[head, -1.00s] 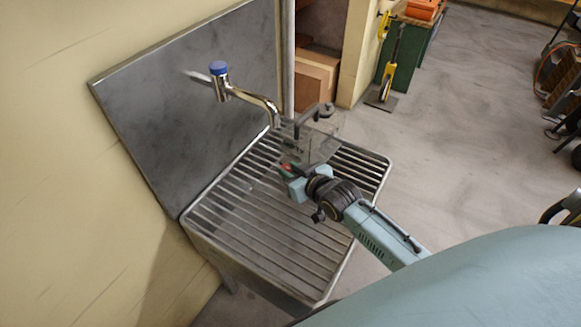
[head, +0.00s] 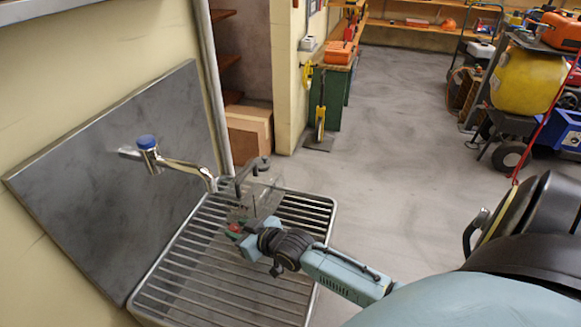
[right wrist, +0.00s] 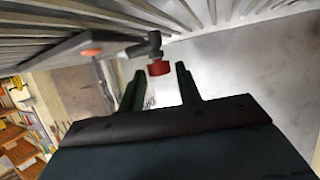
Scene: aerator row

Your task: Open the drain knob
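A clear box-like tank (head: 262,199) with dark fittings on top stands on the slatted sink rack, by the tap's spout. A small red knob (head: 235,228) shows at its lower front, beside my right gripper (head: 240,232). In the right wrist view, the red knob (right wrist: 160,68) sits on a black elbow fitting (right wrist: 148,46). The two dark fingers of my right gripper (right wrist: 159,70) are apart, with the knob between or just past their tips. Clear gaps show on both sides of it; I cannot tell its exact depth. My left gripper is not in view.
A chrome tap (head: 180,165) with a blue cap sticks out from the metal splashback (head: 110,190). The slatted rack (head: 215,300) is bare in front of the tank. Boxes (head: 248,130) stand behind. Open floor (head: 400,150) lies to the right.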

